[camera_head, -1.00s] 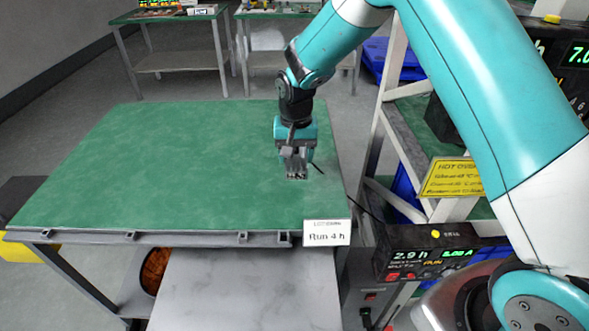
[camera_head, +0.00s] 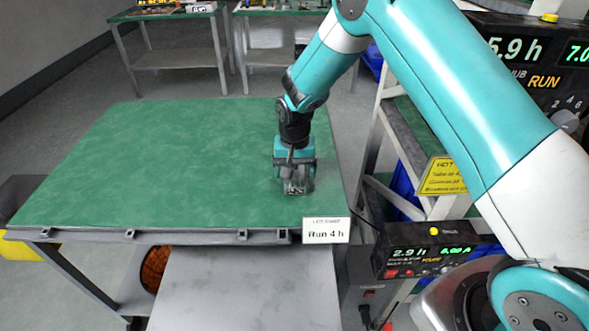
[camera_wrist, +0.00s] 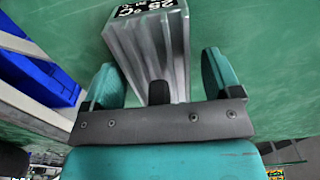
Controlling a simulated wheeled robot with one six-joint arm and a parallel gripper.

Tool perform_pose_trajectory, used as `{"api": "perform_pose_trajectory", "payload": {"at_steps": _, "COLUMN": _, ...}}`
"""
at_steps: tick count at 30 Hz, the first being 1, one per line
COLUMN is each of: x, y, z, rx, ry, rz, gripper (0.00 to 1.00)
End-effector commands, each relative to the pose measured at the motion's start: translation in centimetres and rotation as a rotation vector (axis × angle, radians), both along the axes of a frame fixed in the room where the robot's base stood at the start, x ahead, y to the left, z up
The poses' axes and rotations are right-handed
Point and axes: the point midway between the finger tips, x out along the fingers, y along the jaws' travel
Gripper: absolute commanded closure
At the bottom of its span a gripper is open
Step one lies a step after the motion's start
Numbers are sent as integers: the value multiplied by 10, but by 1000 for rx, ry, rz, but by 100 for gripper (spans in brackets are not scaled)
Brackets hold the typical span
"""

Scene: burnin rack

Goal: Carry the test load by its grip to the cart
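The test load, a grey ribbed metal block (camera_wrist: 150,45) with a black label in white print at its end, fills the space ahead of my gripper in the wrist view. A short black piece, perhaps its grip, shows at its near end. My gripper (camera_wrist: 162,80) has one teal finger on each side of the block, with a gap visible at the right finger. In the head view my gripper (camera_head: 297,190) points down low over the green top of the cart (camera_head: 170,160), with the grey load (camera_head: 297,187) at its tips. Whether the load touches the top is unclear.
A white card reading "Run 4 h" (camera_head: 326,230) hangs at the cart's front right corner. The rack (camera_head: 372,150) with timer boxes (camera_head: 435,255) and a yellow warning sign (camera_head: 442,176) stands at right. The cart top is clear to the left.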

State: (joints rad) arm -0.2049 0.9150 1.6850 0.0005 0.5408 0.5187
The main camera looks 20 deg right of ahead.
Motion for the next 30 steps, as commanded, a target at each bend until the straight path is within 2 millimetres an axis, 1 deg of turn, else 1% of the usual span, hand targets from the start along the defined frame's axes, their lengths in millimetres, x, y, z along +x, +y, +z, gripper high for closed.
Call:
{"api": "perform_pose_trajectory", "payload": {"at_steps": 7, "x": 0, "y": 0, "z": 1, "rx": 0, "ry": 0, "rz": 0, "gripper": 16}}
{"api": "perform_pose_trajectory", "payload": {"at_steps": 11, "x": 1, "y": 0, "z": 9, "rx": 0, "ry": -2, "rz": 0, "gripper": 16}}
{"api": "perform_pose_trajectory", "payload": {"at_steps": 14, "x": 1, "y": 0, "z": 25, "rx": 2, "ry": -5, "rz": 0, "gripper": 16}}
{"api": "perform_pose_trajectory", "payload": {"at_steps": 21, "x": 1, "y": 0, "z": 79, "rx": 1, "ry": -6, "rz": 0, "gripper": 16}}
{"api": "perform_pose_trajectory", "payload": {"at_steps": 24, "x": 1, "y": 0, "z": 97, "rx": 1, "ry": -4, "rz": 0, "gripper": 16}}
{"api": "perform_pose_trajectory", "payload": {"at_steps": 27, "x": 0, "y": 0, "z": 111, "rx": 1, "ry": -3, "rz": 0, "gripper": 16}}
{"api": "perform_pose_trajectory", "payload": {"at_steps": 30, "x": -1, "y": 0, "z": 120, "rx": 2, "ry": -2, "rz": 2, "gripper": 16}}
